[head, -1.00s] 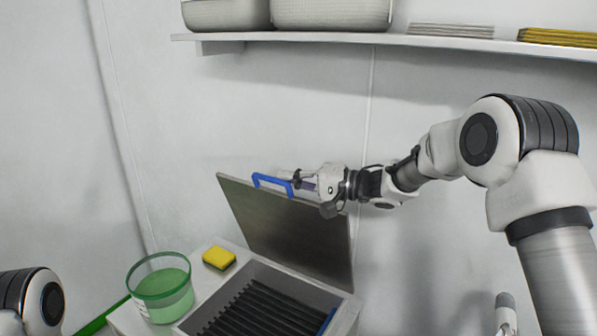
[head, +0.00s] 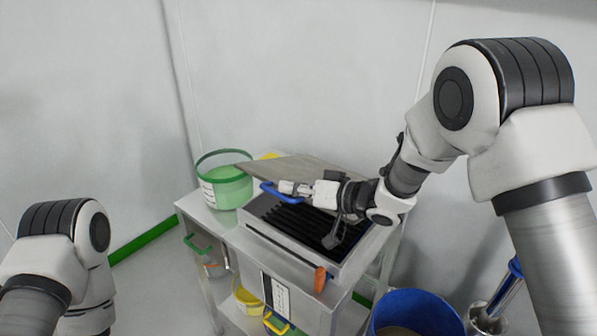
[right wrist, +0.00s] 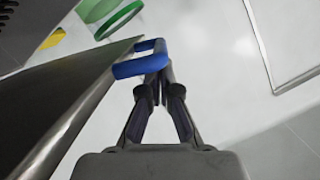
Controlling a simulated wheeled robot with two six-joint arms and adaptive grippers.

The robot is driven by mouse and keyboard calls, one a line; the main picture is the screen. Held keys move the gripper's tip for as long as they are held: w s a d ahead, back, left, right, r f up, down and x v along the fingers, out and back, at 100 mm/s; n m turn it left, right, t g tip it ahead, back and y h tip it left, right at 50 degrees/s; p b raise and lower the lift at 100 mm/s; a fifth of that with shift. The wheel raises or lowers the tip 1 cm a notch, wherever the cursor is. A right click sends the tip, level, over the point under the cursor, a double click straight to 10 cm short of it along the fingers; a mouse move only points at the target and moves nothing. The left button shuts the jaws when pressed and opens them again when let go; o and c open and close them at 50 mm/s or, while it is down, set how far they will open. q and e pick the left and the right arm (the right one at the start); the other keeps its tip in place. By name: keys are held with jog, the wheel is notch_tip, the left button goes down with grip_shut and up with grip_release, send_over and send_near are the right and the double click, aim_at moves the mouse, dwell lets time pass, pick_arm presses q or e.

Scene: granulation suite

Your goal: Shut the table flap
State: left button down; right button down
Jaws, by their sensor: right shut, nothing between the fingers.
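The table flap (head: 300,166) is a grey metal plate with a blue handle (head: 268,188). It is partly lowered, tilted over the open bin (head: 275,243) with black slats. My right gripper (head: 284,187) is shut at the handle, with nothing between its fingers. In the right wrist view, the closed fingertips (right wrist: 155,66) are at the blue handle (right wrist: 136,67), overlapping it; whether they touch it I cannot tell. The flap's plate (right wrist: 75,95) runs along the left there. My left arm shows at the left, but its gripper is out of view.
A green-rimmed tub (head: 227,188) stands on the table's left, by a partly hidden yellow sponge (head: 269,156). An orange handle (head: 320,279) is on the table's front. A blue bucket (head: 415,312) stands at the lower right.

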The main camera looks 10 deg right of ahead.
jog(key=shift+n, duration=0.6)
jog(key=f, duration=0.1)
jog(key=s+a+f+b, duration=0.1)
jog(key=f, duration=0.1)
jog(key=f+b, duration=0.1)
jog(key=shift+s+a+f, duration=0.15)
jog(key=shift+s+f, duration=0.05)
jog(key=shift+f, duration=0.1)
